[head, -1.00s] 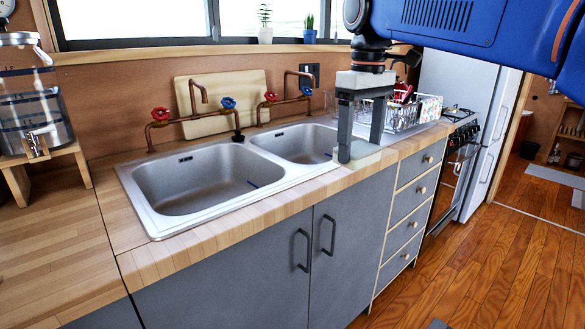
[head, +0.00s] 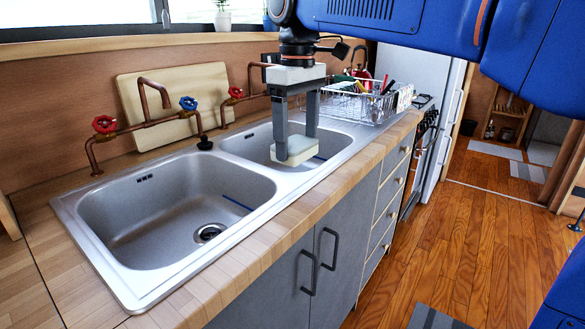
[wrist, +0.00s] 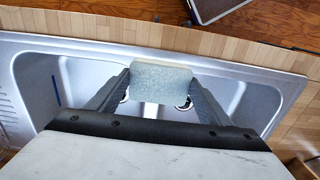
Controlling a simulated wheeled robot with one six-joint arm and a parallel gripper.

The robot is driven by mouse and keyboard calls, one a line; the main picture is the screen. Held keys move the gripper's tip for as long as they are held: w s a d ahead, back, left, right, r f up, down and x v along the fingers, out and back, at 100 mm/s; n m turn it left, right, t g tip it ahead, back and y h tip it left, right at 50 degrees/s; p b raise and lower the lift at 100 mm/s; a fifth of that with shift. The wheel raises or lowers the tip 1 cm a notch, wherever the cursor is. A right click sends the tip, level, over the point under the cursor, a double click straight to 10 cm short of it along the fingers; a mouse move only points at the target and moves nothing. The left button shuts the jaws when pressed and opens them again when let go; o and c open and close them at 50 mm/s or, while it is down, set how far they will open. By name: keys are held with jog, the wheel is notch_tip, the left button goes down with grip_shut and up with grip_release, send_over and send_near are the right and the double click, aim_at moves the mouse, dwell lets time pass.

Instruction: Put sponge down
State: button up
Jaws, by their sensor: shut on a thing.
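My gripper (head: 296,152) is shut on the sponge (head: 297,151), a pale block with a lighter underside, gripped at its sides by the two dark fingers. In the head view it hangs over the right basin of the double metal sink (head: 240,216), near the front rim. In the wrist view the sponge (wrist: 162,80) lies between the fingertips, with the sink basins and drains behind it. I cannot tell its exact height above the sink.
Copper taps (head: 145,120) with red and blue handles rise behind the sink. A cutting board (head: 175,100) leans on the back wall. A dish rack (head: 365,102) stands right of the sink. The wooden counter edge (head: 250,250) in front is clear.

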aim_at(298, 143)
jog(key=shift+f, duration=3.15)
jog(key=o, duration=1.2)
jog(key=shift+f, duration=0.15)
notch_tip(298, 143, up, 12)
jog(key=shift+r, duration=0.15)
jog(key=s+d+f+m+t, duration=0.2)
jog(key=s+d+f+m, duration=0.2)
jog(key=s+d+f, duration=0.5)
jog(key=s+d+f+m+t, duration=0.1)
jog(key=s+d+f+m, duration=0.3)
jog(key=d+f, duration=0.8)
jog(key=s+d+f+m+t, duration=0.1)
jog(key=s+d+f, duration=0.4)
jog(key=f, duration=0.5)
jog(key=shift+s+d+m+t, duration=0.4)
jog(key=shift+s+m, duration=0.3)
jog(key=shift+s, duration=0.55)
